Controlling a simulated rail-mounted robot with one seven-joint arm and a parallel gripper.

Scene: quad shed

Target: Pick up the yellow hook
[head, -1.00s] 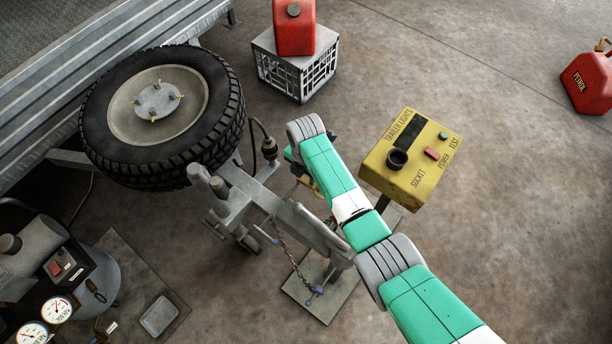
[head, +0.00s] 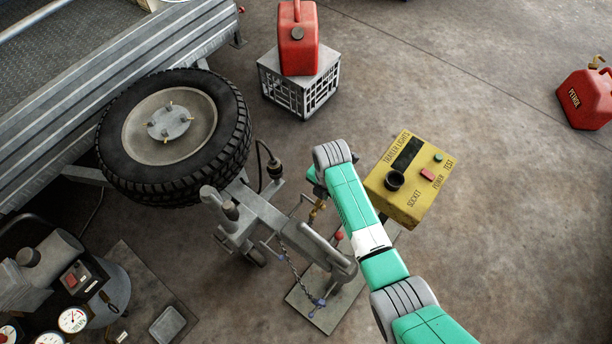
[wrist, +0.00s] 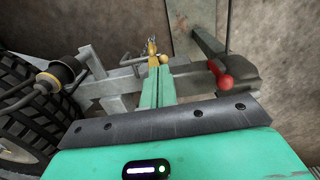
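The yellow hook (head: 316,212) shows in the head view just below the end of my arm, beside the trailer's drawbar. In the wrist view, the hook (wrist: 153,50) stands at the tips of my green fingers, with yellow also showing between them. My gripper (wrist: 157,75) has its fingers close together and looks shut on the hook. In the head view my arm hides most of the gripper. A thin part of the hook reaches beyond the fingertips, and the fingers hide the rest.
The grey trailer drawbar (head: 265,215) and a red-knobbed lever (head: 339,236) are close to my gripper. A yellow trailer-lights box (head: 408,180) stands to the right. A chain (head: 299,270) hangs over a floor plate (head: 325,316). The spare tyre (head: 230,140) is at left.

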